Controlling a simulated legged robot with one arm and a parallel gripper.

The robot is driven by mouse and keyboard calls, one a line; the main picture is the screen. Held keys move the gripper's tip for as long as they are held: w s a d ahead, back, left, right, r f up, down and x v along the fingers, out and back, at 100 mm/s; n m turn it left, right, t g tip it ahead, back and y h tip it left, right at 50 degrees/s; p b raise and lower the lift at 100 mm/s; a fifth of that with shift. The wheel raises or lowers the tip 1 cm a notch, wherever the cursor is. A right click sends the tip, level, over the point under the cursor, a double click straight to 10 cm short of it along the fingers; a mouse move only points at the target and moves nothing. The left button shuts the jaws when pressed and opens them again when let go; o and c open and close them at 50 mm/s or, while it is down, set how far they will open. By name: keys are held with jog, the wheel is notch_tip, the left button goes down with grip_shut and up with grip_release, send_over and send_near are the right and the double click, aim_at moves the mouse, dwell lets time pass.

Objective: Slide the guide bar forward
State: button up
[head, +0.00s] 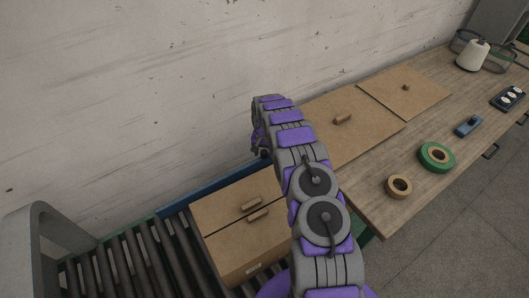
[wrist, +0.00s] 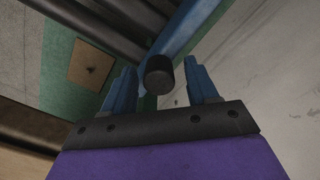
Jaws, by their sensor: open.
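The blue guide bar (head: 208,178) runs along the wall side of the roller conveyor, partly hidden behind boxes and my arm. In the wrist view the blue bar (wrist: 192,24) slants from the top down behind a dark round knob (wrist: 159,76). My gripper (wrist: 161,72) is open, with its blue fingers on either side of the knob. A gap shows on both sides, and I see no finger touching it. In the head view my arm reaches over the boxes toward the wall, and its end is mostly hidden.
A grey frame (head: 42,225) stands at the left.

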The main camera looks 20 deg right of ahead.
jog(key=shift+a+r, duration=0.1)
jog(key=shift+a, duration=0.25)
jog(key=shift+c, duration=0.9)
jog(key=shift+d, duration=0.55)
jog(key=c, duration=0.4)
jog(key=shift+a, duration=0.2)
grip_shut()
